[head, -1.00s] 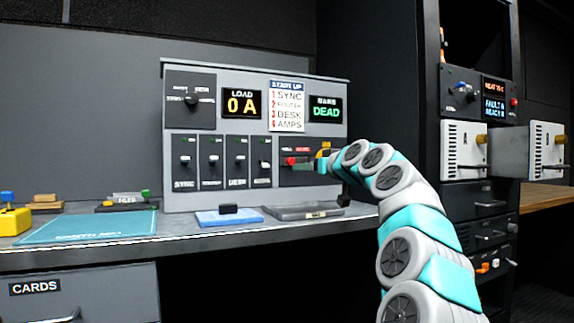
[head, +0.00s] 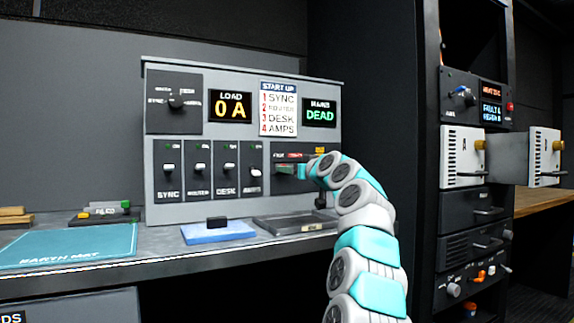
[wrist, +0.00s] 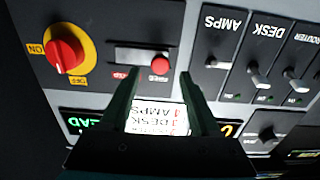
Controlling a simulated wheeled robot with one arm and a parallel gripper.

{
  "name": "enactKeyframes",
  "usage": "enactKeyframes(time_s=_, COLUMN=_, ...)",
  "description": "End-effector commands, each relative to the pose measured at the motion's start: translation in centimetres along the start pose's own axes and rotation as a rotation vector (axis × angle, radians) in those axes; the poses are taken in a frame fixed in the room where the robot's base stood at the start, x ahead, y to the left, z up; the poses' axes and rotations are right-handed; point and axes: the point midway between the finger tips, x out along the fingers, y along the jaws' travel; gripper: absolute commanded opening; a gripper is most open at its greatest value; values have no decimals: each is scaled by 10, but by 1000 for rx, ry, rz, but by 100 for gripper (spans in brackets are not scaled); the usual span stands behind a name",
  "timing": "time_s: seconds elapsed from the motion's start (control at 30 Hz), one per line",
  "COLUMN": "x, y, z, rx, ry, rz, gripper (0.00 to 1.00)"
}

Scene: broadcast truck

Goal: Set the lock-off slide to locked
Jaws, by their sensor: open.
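The lock-off slide's red knob (wrist: 160,65) shows in the wrist view, which sees the panel upside down. It sits at the right end of a short grey slot (wrist: 130,57), away from the red label (wrist: 124,75) at the other end; the lettering is too blurred to read surely. My gripper (wrist: 160,82) is open, its two fingers pointing at the panel with the knob between their tips in the picture. Contact cannot be told. In the head view my gripper (head: 302,171) is at the slide's panel (head: 284,186) and covers much of it.
A red rotary switch (wrist: 67,50) on a yellow plate is left of the slide in the wrist view. Several toggle switches (head: 228,166) line the console's left. A grey tray (head: 295,222) and blue pad (head: 217,231) lie on the desk below. A rack (head: 470,225) stands right.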

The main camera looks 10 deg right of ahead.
Motion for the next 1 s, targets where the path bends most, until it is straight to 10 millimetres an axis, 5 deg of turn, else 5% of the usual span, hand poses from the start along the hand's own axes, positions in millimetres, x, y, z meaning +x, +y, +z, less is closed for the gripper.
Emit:
enactKeyframes(time_s=0.3, x=27, y=0, z=-3, rx=-1, ry=1, rz=2, gripper=63)
enactKeyframes(time_s=0.77, x=33, y=0, z=-1, rx=0, ry=2, rz=0, gripper=63)
enactKeyframes(time_s=1.0, x=33, y=0, z=-1, rx=0, ry=2, rz=0, gripper=36)
